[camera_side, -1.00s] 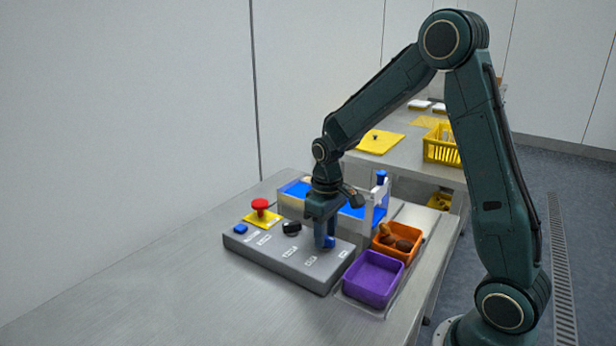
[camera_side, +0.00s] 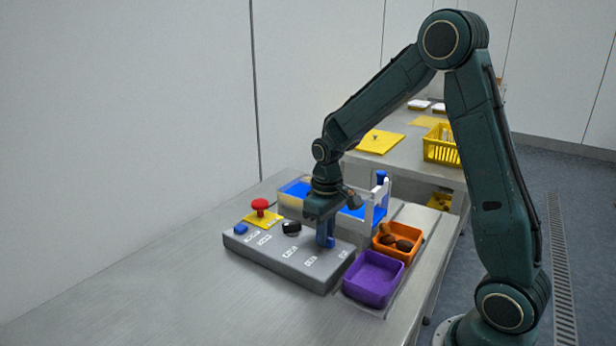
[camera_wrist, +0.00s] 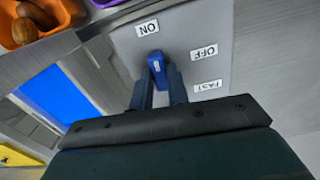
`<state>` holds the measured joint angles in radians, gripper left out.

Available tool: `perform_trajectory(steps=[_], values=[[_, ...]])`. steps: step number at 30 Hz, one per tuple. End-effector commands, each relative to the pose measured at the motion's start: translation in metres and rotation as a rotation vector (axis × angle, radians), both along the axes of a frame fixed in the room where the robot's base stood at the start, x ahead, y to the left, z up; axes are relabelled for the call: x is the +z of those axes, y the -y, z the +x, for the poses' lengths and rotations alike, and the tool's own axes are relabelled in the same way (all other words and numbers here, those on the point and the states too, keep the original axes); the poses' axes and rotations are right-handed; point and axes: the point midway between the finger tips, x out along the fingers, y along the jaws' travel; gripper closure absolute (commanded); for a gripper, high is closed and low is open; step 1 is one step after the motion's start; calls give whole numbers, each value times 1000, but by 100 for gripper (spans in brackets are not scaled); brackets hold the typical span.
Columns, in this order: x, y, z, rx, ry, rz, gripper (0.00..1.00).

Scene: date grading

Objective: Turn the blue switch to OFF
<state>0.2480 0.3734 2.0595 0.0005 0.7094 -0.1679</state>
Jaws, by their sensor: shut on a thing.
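The blue switch (camera_wrist: 157,66) stands on the grey control panel (camera_side: 270,262), near the panel's right end. In the wrist view its upper end lies just below the ON label (camera_wrist: 148,28). The OFF label (camera_wrist: 204,52) is to its right, with the FAST label (camera_wrist: 208,86) below that. My gripper (camera_wrist: 160,82) points down at the panel with a finger on each side of the switch, shut on it. In the side view my gripper (camera_side: 325,242) hides most of the switch.
A black knob (camera_side: 292,227), a blue button (camera_side: 241,229) and a red mushroom button (camera_side: 260,204) are on or by the panel's left part. A purple tray (camera_side: 372,300) and an orange tray (camera_side: 376,246) holding dates stand to the right. The table front is clear.

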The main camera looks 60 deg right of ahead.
Motion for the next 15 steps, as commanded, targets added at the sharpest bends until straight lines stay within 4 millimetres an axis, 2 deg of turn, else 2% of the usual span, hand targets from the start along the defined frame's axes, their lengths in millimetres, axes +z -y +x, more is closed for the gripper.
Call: perform_trajectory(steps=[15], values=[[0,0,1,-400,3,-1,100]])
